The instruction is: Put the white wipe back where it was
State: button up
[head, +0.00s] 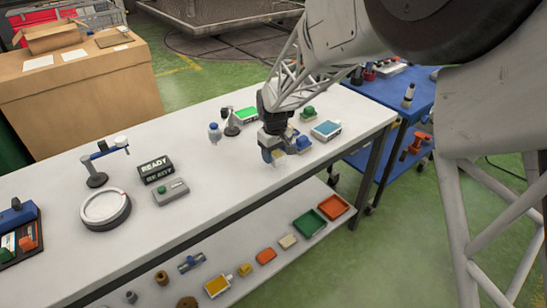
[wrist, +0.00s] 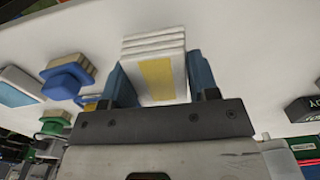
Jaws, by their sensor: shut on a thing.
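The white wipe (wrist: 172,45) is a folded white stack with a yellow patch on its near face. In the wrist view it sits between the two blue fingers of my gripper (wrist: 160,80), which is shut on it. In the head view my gripper (head: 275,157) is low over the right half of the white table, near its front edge. The wipe is small there and mostly hidden by the fingers. I cannot tell whether it touches the table.
A blue-topped block (head: 302,144), a green-topped block (head: 307,113) and a blue-screened device (head: 326,130) stand close on the right. A lamp-like stand (head: 232,127) and a blue-capped bottle (head: 214,133) are behind left. The READY sign (head: 156,170) is farther left. Bare table (head: 225,180) lies between.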

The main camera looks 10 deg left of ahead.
jog(key=shift+w+a+f, duration=0.1)
jog(key=shift+w+a, duration=0.1)
jog(key=shift+w, duration=0.3)
jog(key=shift+w+a, duration=0.2)
jog(key=shift+w, duration=0.25)
jog(key=shift+f, duration=0.1)
jog(key=shift+f, duration=1.65)
jog(key=shift+f, duration=0.15)
jog(key=o, duration=0.8)
notch_tip(320, 180, up, 12)
jog(key=shift+r, duration=0.15)
